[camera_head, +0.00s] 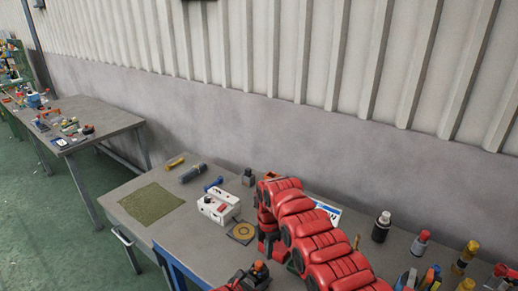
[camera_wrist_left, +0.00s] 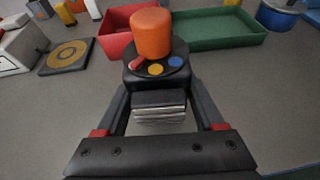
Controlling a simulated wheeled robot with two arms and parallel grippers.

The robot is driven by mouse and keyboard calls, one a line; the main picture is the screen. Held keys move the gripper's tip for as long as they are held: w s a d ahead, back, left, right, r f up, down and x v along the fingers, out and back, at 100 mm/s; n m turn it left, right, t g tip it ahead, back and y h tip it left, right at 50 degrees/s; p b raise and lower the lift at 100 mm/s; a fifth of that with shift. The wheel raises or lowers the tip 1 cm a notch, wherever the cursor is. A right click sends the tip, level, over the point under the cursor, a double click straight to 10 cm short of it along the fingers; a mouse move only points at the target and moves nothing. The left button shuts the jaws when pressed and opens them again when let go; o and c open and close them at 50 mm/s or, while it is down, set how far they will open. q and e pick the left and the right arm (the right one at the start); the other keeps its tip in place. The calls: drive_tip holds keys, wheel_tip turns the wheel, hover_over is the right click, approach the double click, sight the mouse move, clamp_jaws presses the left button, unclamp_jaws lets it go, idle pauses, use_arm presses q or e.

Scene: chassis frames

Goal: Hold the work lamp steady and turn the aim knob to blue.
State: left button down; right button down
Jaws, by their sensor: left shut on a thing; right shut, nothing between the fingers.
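The work lamp has an orange cylinder on a round black disc (camera_wrist_left: 176,80) with red, yellow and blue marks, seen in the left wrist view. The blue mark is at the right, the yellow in the middle, the red at the left. My left gripper (camera_wrist_left: 160,112) is shut on the lamp's block-shaped lower part. In the head view the lamp's orange top (camera_head: 259,267) shows at the bottom edge. My right gripper (camera_head: 269,248) is shut and empty, pointing down behind the lamp, mostly hidden by its red arm.
A white box (camera_head: 218,208) and a dark square pad with a yellow ring (camera_head: 242,232) are left of my right arm. A red tray (camera_wrist_left: 112,38) and a green tray (camera_wrist_left: 215,30) lie behind the lamp. Bottles (camera_head: 381,227) stand at the right. A green mat (camera_head: 150,203) lies at the left.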

drive_tip(key=shift+f, duration=2.15)
wheel_tip(320, 180, up, 6)
hover_over(268, 269)
drive_tip(key=shift+d, duration=0.35)
use_arm(q)
unclamp_jaws()
